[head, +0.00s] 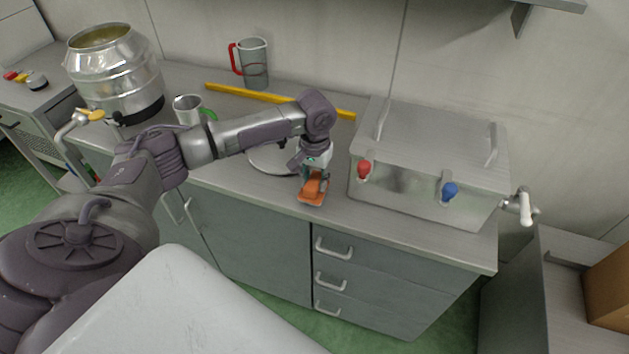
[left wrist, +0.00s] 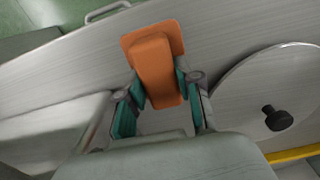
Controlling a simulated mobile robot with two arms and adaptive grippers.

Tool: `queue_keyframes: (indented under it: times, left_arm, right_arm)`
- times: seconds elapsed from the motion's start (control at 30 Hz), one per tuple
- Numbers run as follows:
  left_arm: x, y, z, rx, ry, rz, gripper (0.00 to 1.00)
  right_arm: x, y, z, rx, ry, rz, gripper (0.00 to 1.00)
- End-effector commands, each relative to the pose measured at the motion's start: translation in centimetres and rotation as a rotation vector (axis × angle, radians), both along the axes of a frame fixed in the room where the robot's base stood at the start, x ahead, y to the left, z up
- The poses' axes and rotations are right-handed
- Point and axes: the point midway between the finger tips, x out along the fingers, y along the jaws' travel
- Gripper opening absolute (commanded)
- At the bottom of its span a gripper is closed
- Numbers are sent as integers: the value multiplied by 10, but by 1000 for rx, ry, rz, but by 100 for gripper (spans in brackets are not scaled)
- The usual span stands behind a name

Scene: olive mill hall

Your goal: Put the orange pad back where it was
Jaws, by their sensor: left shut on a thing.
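The orange pad (head: 311,192) is at the front part of the grey counter (head: 232,165), left of the steel box. My left gripper (head: 313,178) points down and is shut on the pad. In the left wrist view the orange pad (left wrist: 155,62) has a wide flat base and a raised grip part. The teal fingers of my left gripper (left wrist: 160,98) are on both sides of that grip part. I cannot tell whether the pad's base touches the counter. My right gripper is not in view.
A steel box (head: 430,150) with red and blue taps stands just right of the pad. A round metal lid (left wrist: 275,95) with a black knob lies beside it. A yellow bar (head: 240,92), a jug (head: 254,65), a mug (head: 187,108) and a steel drum (head: 115,70) stand or lie further back and left.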

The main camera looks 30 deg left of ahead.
Motion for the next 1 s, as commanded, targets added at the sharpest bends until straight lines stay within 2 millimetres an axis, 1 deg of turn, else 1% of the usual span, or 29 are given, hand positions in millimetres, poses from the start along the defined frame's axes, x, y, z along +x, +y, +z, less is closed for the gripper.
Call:
queue_keyframes:
  times: [0.1,0.47,0.5,0.63,0.9,1.0]
  left_arm:
    - [0,0,-10,1,0,0,7]
    - [0,0,-13,0,0,0,7]
    - [0,0,-13,0,-1,0,38]
    - [0,0,-13,0,-1,0,60]
    - [0,0,-13,0,-1,0,60]
    - [0,0,-9,0,-2,0,60]
  right_arm:
    - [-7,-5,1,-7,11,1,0]
    - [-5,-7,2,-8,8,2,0]
    - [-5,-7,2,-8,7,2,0]
    - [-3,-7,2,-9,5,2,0]
    - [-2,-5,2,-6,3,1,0]
    - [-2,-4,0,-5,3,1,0]
